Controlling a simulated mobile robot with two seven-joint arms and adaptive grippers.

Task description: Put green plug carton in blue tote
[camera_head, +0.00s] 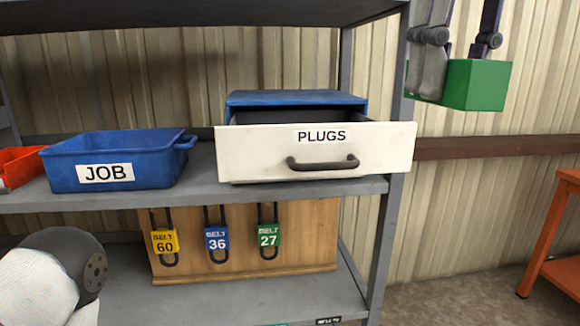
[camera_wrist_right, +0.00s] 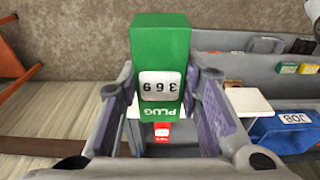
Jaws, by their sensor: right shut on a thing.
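The green plug carton (camera_head: 480,86) is held up at the upper right of the head view, clear of the shelf. It also shows in the right wrist view (camera_wrist_right: 160,50), its label reading 369 and PLUG upside down. My right gripper (camera_head: 458,62) is shut on it, with one finger on each side (camera_wrist_right: 163,92). The blue tote (camera_head: 150,170), labelled JOB, stands on the shelf at the left of the head view. It shows at the right edge of the wrist view (camera_wrist_right: 262,128). My left gripper is out of view; only a part of my left arm shows at lower left.
An open drawer (camera_head: 250,155) labelled PLUGS sticks out of a blue cabinet (camera_head: 290,97), between tote and carton. A shelf post (camera_head: 392,220) stands right of it. An orange-red bin (camera_head: 18,165) is left of the tote. Padlocks hang on a wooden board (camera_head: 310,240) below.

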